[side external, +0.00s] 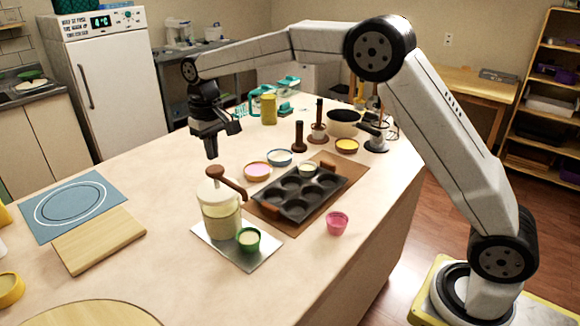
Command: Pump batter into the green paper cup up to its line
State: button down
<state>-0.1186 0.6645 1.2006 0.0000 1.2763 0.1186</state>
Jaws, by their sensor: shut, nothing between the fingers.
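The green paper cup (248,240) stands upright on a metal plate (267,251), in front of the batter dispenser. It holds pale batter; its line cannot be made out. The dispenser (219,212) is a clear jar of pale batter with a white lid and a brown pump handle (229,180) that reaches over to the right. My gripper (212,155) is shut and empty. It points down above and behind the dispenser in the picture, apart from the pump handle.
A dark muffin tin (297,211) with one filled cup lies on a brown mat right of the dispenser. A pink cup (337,223) stands near the table's right edge. Small bowls (257,171) sit behind. A blue mat (72,206) and wooden board (99,240) lie left; table between is clear.

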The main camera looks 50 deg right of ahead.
jog(key=shift+r, duration=2.75)
jog(key=s+d+f+t, duration=0.1)
jog(key=s+d+f, duration=0.1)
jog(key=s+f, duration=0.3)
jog(key=s+d+f, duration=0.2)
jog(key=s+f, duration=0.4)
jog(key=s, duration=0.7)
jog(key=s+d+f+t, duration=0.1)
jog(key=s+d+f, duration=0.1)
jog(key=s+f, duration=0.3)
jog(key=s, duration=0.4)
jog(key=shift+d+f+t, duration=0.25)
jog(key=shift+d+t, duration=0.05)
